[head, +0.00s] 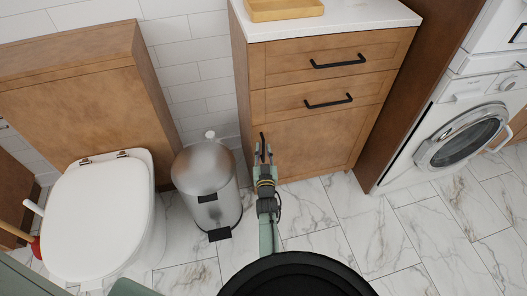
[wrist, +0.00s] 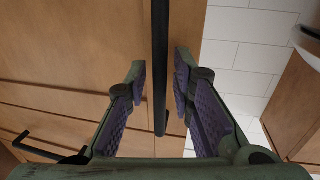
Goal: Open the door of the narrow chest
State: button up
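The narrow chest (head: 246,75) is wooden with a white top and two drawers above a lower door (head: 315,145). The door looks closed in its frame. Its black vertical bar handle (head: 262,139) is near the door's upper left edge; the handle also shows in the wrist view (wrist: 160,65). My gripper (head: 264,155) is at the handle, low in front of the door. In the wrist view my gripper (wrist: 161,72) is open, with one purple-padded finger on each side of the bar. Gaps show on both sides, so the fingers do not grip it.
Two black drawer handles (head: 338,61) (head: 328,101) stick out above the door. A steel pedal bin (head: 205,185) stands just left of the chest, close to my arm. A toilet (head: 100,215) is further left. A washing machine (head: 465,140) is at right. Marble floor before the door is clear.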

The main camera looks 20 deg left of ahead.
grip_shut()
dwell(0.6)
